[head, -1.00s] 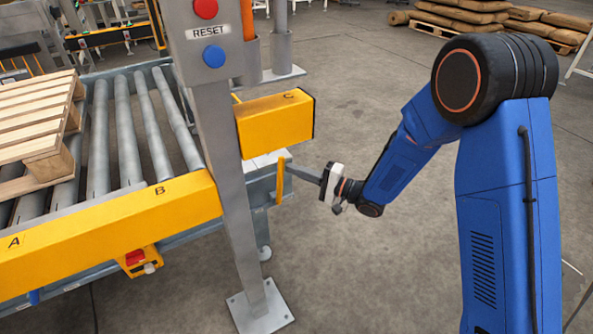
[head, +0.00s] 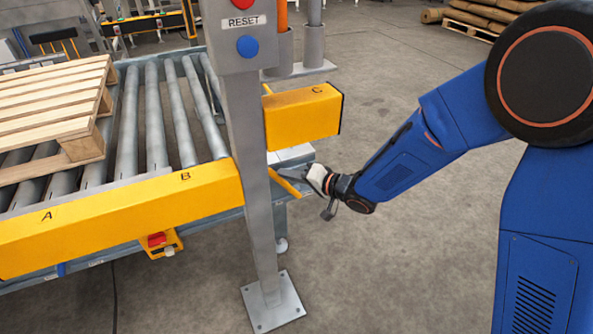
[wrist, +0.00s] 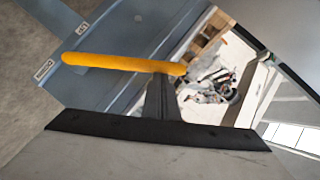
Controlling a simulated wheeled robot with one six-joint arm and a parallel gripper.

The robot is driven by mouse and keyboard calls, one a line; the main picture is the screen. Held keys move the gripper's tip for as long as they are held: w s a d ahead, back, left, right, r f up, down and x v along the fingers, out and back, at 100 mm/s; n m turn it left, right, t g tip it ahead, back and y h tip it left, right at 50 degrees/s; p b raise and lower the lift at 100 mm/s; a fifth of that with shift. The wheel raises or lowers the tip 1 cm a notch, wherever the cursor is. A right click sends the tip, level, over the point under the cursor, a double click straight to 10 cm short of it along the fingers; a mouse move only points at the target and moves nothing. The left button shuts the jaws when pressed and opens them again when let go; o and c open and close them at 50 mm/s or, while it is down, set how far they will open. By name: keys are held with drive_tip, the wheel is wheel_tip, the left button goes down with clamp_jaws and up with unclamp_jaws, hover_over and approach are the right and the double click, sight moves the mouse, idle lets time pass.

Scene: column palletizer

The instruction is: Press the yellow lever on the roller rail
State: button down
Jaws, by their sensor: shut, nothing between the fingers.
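The yellow lever (head: 287,183) is on the side of the roller rail, just right of the grey post, and slants down to the right. In the wrist view the lever (wrist: 115,62) lies across the picture as a yellow bar. My gripper (head: 297,181) is shut and empty at the lever. In the wrist view the dark fingers (wrist: 161,92) reach the right part of the bar and appear to touch it; their very tips are hidden behind it.
A grey post (head: 255,190) with a blue button (head: 248,46) and a red one stands left of my gripper. A yellow box marked C (head: 303,115) sits just above it. A wooden pallet (head: 55,110) rests on the rollers.

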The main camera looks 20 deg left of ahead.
drive_tip(key=shift+s+a+f, duration=0.25)
drive_tip(key=shift+s+a, duration=0.1)
drive_tip(key=shift+s, duration=0.3)
